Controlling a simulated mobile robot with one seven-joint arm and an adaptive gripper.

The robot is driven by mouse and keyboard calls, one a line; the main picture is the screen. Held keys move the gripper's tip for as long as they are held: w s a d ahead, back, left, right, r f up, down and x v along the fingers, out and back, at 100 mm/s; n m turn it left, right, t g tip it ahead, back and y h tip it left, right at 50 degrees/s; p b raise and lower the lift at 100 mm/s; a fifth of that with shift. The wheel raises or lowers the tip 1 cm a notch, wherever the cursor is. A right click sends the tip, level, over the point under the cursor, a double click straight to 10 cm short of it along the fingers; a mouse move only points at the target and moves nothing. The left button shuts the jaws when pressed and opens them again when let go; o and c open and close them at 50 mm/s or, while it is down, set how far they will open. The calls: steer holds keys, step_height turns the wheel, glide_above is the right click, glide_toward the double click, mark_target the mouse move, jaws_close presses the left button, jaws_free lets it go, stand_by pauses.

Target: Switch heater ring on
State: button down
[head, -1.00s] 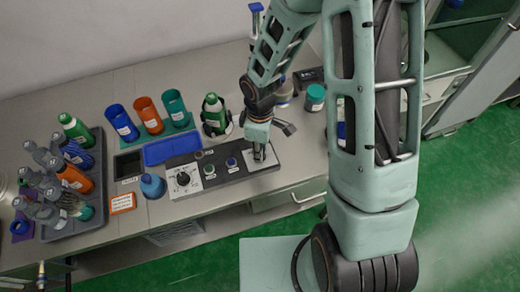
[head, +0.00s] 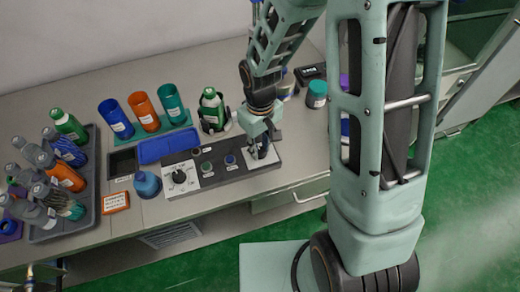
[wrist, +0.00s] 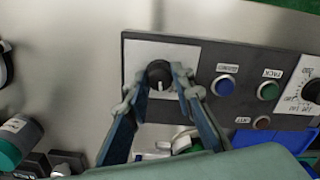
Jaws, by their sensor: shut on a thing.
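The control panel (head: 220,172) lies along the front of the bench. At its right end a white plate (wrist: 190,52) carries a black rotary knob (wrist: 160,72) with a pale pointer line. My gripper (wrist: 168,78) has its two blue-grey fingers closed on either side of this knob. In the head view my gripper (head: 262,150) points down at that end of the panel, and the knob is mostly hidden there. A blue button (wrist: 223,85), a green button (wrist: 268,91) and a small red-brown button (wrist: 262,122) sit beside the plate. A numbered dial (head: 179,177) is at the panel's other end.
A green bottle (head: 211,110) stands in a dark holder behind the panel. A blue tray (head: 168,147) and blue, orange and teal cups (head: 144,112) are to its left. A rack of bottles (head: 50,232) is farther left. A teal-lidded jar (head: 317,94) stands to the right.

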mark_target(260, 150)
steer(key=m+b, duration=0.2)
steer(key=m, duration=0.3)
steer(key=shift+f+m, duration=0.1)
steer(key=shift+m, duration=0.2)
steer(key=m+b, duration=0.1)
steer(key=m, duration=0.3)
steer(key=shift+m, duration=0.4)
steer(key=c, duration=1.7)
jaws_free()
steer(key=shift+o, duration=0.2)
steer(key=shift+r, duration=0.2)
step_height(260, 150, up, 12)
